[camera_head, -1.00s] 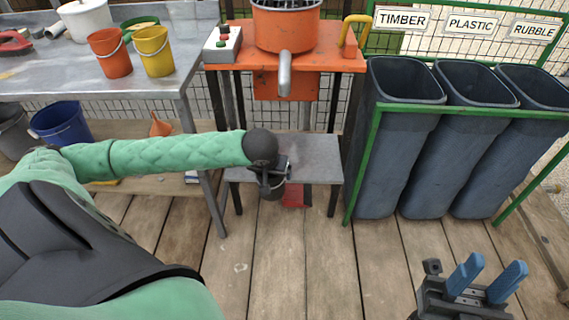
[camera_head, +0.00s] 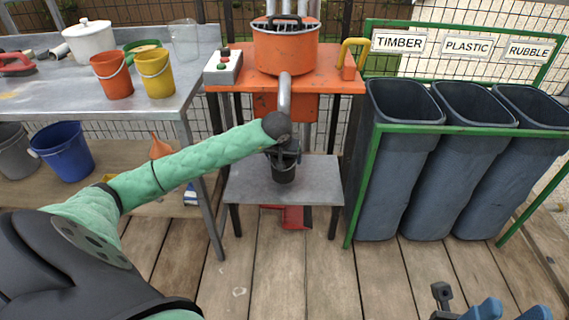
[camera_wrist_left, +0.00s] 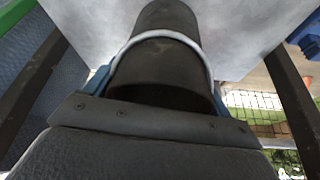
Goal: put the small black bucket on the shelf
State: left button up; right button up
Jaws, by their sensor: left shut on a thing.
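The small black bucket (camera_head: 284,173) is in my left gripper (camera_head: 283,155), over the small grey metal shelf (camera_head: 245,187) under the orange machine. In the left wrist view the bucket (camera_wrist_left: 155,70) fills the middle, with a pale handle around it, and the grey shelf surface (camera_wrist_left: 235,30) lies behind it. My left gripper is shut on the bucket. I cannot tell whether the bucket's base touches the shelf. My right gripper (camera_head: 497,312) shows only in part at the bottom right, with blue fingers apart and nothing seen between them.
The orange machine (camera_head: 285,60) with its spout (camera_head: 284,95) stands just above the shelf. Dark bins (camera_head: 405,170) in a green frame stand to the right. A metal table (camera_head: 60,95) with orange (camera_head: 112,75) and yellow buckets (camera_head: 155,75) is at left. The plank floor in front is clear.

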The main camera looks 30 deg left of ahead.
pick_arm(q)
jog(key=shift+w+a, duration=0.15)
jog(key=shift+w, duration=0.35)
notch_tip(320, 180, down, 3)
jog(key=shift+b, duration=0.35)
jog(key=shift+f, duration=0.25)
jog(key=shift+f, duration=0.1)
jog(key=o, duration=0.9)
